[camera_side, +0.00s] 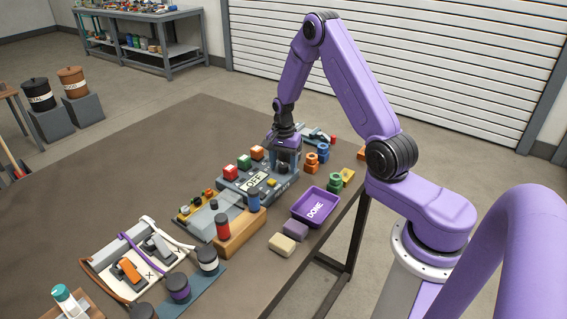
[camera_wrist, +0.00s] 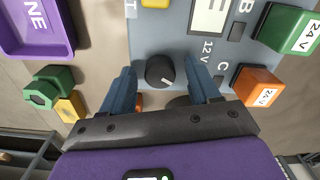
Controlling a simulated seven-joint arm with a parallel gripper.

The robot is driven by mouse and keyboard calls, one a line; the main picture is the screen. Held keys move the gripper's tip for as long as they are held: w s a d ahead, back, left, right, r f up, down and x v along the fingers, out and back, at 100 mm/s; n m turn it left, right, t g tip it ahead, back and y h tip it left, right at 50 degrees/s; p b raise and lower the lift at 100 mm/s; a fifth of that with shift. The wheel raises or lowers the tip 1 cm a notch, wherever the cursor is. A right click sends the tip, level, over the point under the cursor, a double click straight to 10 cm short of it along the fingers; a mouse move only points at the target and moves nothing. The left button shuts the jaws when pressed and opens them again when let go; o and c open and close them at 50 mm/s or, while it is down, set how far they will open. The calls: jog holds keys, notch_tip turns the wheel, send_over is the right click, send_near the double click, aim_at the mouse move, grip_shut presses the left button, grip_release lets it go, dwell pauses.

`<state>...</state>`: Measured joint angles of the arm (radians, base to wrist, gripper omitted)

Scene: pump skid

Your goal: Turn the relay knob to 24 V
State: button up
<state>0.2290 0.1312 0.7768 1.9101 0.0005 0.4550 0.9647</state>
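The relay knob (camera_wrist: 160,71) is a round black dial with a white pointer line, set on a blue-grey panel (camera_wrist: 172,28). In the wrist view its pointer slants toward the lower right. A "12 V" label (camera_wrist: 208,50) is printed right of it; I see no 24 V mark on the panel face beside the knob. My gripper (camera_wrist: 160,66) is open, with one blue finger on each side of the knob and a gap to each. In the side view my gripper (camera_side: 287,154) is low over the panel's far right end, and the knob is hard to make out there.
A green block (camera_wrist: 290,28) and an orange block (camera_wrist: 258,87), both labelled 24 V, stand at the panel's right in the wrist view. A purple tray (camera_side: 315,206) and green knobbed parts (camera_side: 334,182) lie near the table edge. The brown table's left far area is clear.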

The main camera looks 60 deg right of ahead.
aim_at(283, 165)
notch_tip(283, 165, up, 18)
jog(key=shift+f, duration=0.25)
dwell(0.4)
jog(key=s+a+r+n, duration=0.1)
jog(key=s+a+n, duration=0.4)
jog(key=a+n, duration=0.3)
jog(key=s+a+r+n, duration=0.1)
jog(key=s+a+n, duration=0.4)
jog(key=a, duration=0.5)
jog(key=s+a+n, duration=0.3)
jog(key=s+n, duration=1.1)
jog(key=s, duration=0.7)
jog(key=shift+f+n, duration=0.25)
jog(key=shift+n, duration=0.15)
